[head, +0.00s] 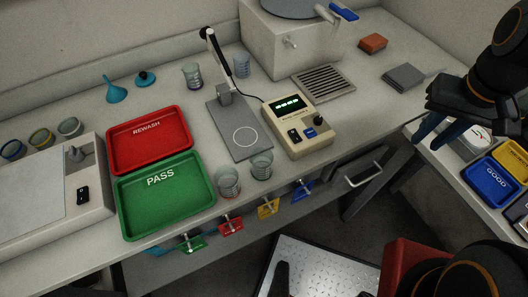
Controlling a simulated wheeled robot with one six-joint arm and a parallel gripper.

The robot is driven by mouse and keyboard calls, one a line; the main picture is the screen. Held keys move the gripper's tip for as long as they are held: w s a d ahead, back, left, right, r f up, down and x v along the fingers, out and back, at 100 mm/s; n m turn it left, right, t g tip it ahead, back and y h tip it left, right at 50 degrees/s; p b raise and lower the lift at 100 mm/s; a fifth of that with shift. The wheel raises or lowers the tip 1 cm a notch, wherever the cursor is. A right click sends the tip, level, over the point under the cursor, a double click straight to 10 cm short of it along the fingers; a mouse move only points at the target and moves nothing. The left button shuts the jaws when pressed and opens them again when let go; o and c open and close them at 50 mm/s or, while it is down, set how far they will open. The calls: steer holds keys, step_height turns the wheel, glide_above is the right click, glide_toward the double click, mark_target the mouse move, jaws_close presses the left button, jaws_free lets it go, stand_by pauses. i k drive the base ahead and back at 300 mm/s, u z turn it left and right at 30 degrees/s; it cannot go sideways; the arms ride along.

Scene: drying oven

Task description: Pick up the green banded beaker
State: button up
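Several clear beakers stand on the bench. One beaker (228,181) with a reddish base stands by the right edge of the green PASS tray. Another beaker (262,165) with a dark greenish tint stands just right of it. A dark-based beaker (192,75) and a bluish beaker (241,65) stand farther back. Three small banded cups stand at the far left: blue (12,150), yellow (40,138) and grey-green (70,127). I cannot tell for sure which has the green band. My gripper (436,133) is at the right, far from all of them, open and empty, its blue fingers apart.
A red REWASH tray (150,140) and green PASS tray (168,195) lie mid-left. A stand with a grey plate (232,130) and a beige meter (297,130) stand near the beakers. Colored tags hang along the bench front. A side table (455,165) holds yellow and blue trays.

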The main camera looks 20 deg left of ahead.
mark_target(262, 158)
steer(key=z, duration=1.55)
steer(key=k, duration=1.05)
steer(key=u, duration=1.95)
